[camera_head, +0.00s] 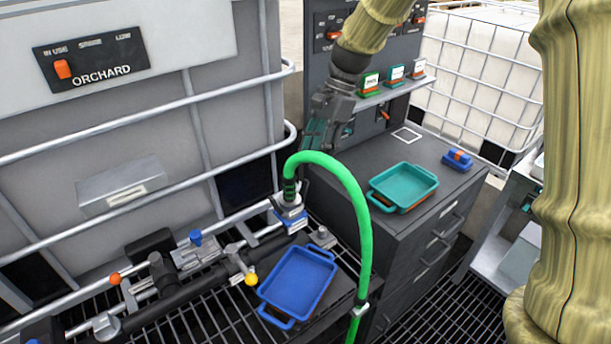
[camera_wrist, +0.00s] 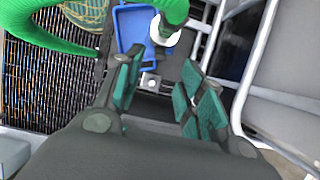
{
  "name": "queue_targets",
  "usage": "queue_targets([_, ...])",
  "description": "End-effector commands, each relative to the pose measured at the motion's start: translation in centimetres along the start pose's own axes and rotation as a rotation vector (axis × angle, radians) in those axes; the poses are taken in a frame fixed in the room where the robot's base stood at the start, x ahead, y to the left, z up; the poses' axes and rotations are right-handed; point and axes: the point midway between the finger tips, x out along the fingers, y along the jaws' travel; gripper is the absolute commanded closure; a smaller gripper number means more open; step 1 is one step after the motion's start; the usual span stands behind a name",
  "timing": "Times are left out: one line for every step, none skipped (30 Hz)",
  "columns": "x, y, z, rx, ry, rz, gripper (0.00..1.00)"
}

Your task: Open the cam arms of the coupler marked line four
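A coupler (camera_head: 291,205) with a pale body joins the end of a thick green hose (camera_head: 352,190) to the pipework beside the tank. A small blue plate (camera_head: 295,222) sits at its base, but I cannot read a line number. Dark narrow pieces stand beside the coupler, possibly cam arms; their position is unclear. My gripper (camera_head: 318,140) is above the coupler, apart from it. In the wrist view my gripper (camera_wrist: 160,62) is open, its green pads apart with nothing between them. The coupler (camera_wrist: 163,32) and green hose (camera_wrist: 172,8) show beyond the fingertips.
A blue tray (camera_head: 298,283) lies on the shelf below the coupler. A teal tray (camera_head: 403,186) and blue item (camera_head: 457,159) rest on the dark cabinet (camera_head: 425,225). The caged tank marked ORCHARD (camera_head: 150,130) borders the left. Pipes with coloured knobs run along its front.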

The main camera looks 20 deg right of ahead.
Motion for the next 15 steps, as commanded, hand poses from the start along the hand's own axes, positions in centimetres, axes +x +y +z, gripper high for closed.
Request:
queue_targets([0.8,0.1,0.1,0.0,-0.001,0.004,0.61])
queue_targets([1.3,0.0,0.1,0.0,-0.001,0.005,0.61])
queue_targets([2.0,0.1,0.2,-0.001,-0.002,0.006,0.61])
queue_targets([2.5,0.0,0.2,-0.001,-0.001,0.005,0.61])
queue_targets([2.9,0.0,0.2,-0.001,-0.001,0.004,0.61])
queue_targets([3.6,0.1,0.2,0.0,-0.001,0.004,0.61])
queue_targets([4.1,0.0,0.1,0.0,-0.001,0.004,0.61])
queue_targets([4.6,0.1,0.1,0.001,-0.002,0.004,0.61])
queue_targets([5.2,0.1,0.1,0.001,-0.001,0.003,0.61])
queue_targets([5.6,0.1,0.1,0.002,-0.002,0.003,0.61])
queue_targets([6.0,0.1,0.1,0.002,-0.002,0.003,0.61])
queue_targets([6.5,0.1,0.0,0.002,-0.001,0.002,0.61])
queue_targets([6.8,0.1,0.0,0.001,-0.001,0.001,0.61])
queue_targets([7.1,0.1,0.0,0.001,-0.001,0.001,0.61])
queue_targets([7.5,0.1,0.0,0.001,-0.001,0.001,0.61])
